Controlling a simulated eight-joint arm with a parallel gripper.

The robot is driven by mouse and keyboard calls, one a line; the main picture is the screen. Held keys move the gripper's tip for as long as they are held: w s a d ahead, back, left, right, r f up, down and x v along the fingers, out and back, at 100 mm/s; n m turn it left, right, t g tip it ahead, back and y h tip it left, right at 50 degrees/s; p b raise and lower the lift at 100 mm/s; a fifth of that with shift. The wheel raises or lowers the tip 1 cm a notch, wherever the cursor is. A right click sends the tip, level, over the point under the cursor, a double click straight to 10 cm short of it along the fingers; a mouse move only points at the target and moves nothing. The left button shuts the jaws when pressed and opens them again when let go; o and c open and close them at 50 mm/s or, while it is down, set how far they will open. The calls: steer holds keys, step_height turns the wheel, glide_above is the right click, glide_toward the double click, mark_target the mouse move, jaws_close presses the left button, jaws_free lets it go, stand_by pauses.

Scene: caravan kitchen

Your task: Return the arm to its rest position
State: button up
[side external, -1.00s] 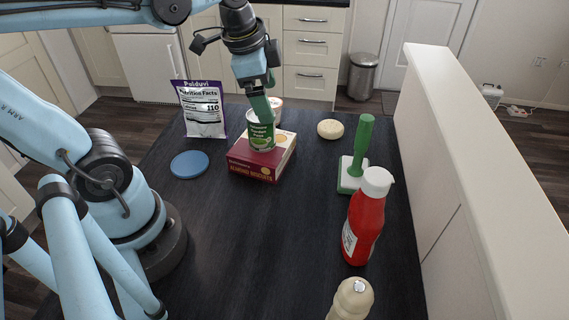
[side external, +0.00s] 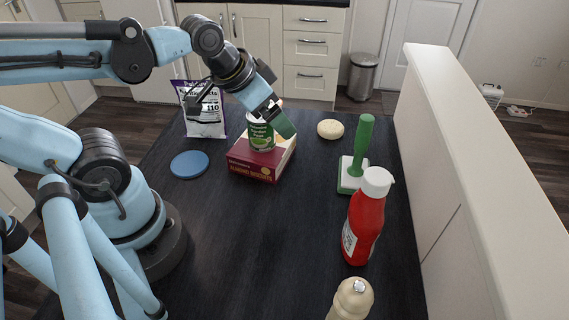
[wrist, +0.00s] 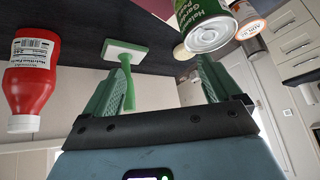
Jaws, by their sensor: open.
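A green can (side external: 261,136) stands upright on the red almond biscuits box (side external: 254,165). The can (wrist: 207,30) also shows in the wrist view, beyond the fingers. My arm reaches in from the left, bent at the elbow.
A purple and white packet (side external: 205,118), a blue disc (side external: 189,164), a round beige item (side external: 330,129), a green-handled brush (side external: 359,160), a red ketchup bottle (side external: 364,222) and a pale pepper mill (side external: 350,300) stand around the dark table. The table's middle is clear.

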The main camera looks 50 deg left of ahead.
mark_target(261, 124)
steer(key=a+r+m+g, duration=0.1)
steer(key=m, duration=0.2)
steer(key=w+a+r+m+g, duration=0.1)
steer(key=a+m+g, duration=0.1)
steer(key=m, duration=0.1)
steer(key=a+r+m+g, duration=0.1)
steer(key=m, duration=0.2)
steer(key=shift+w+a+r+g, duration=0.15)
steer(key=shift+a+r+g, duration=0.1)
steer(key=shift+r+g, duration=0.05)
steer(key=m, duration=0.1)
steer(key=a+r+m+g, duration=0.1)
steer(key=a+m, duration=0.1)
steer(key=shift+w+r+m+g, duration=0.2)
steer(key=shift+w+m+g, duration=0.05)
steer(key=shift+m+g, duration=0.15)
steer(key=shift+f, duration=0.35)
step_height(261, 124, down, 11)
steer(key=shift+f, duration=0.2)
steer(key=shift+r, duration=1.2)
steer(key=shift+r, duration=0.15)
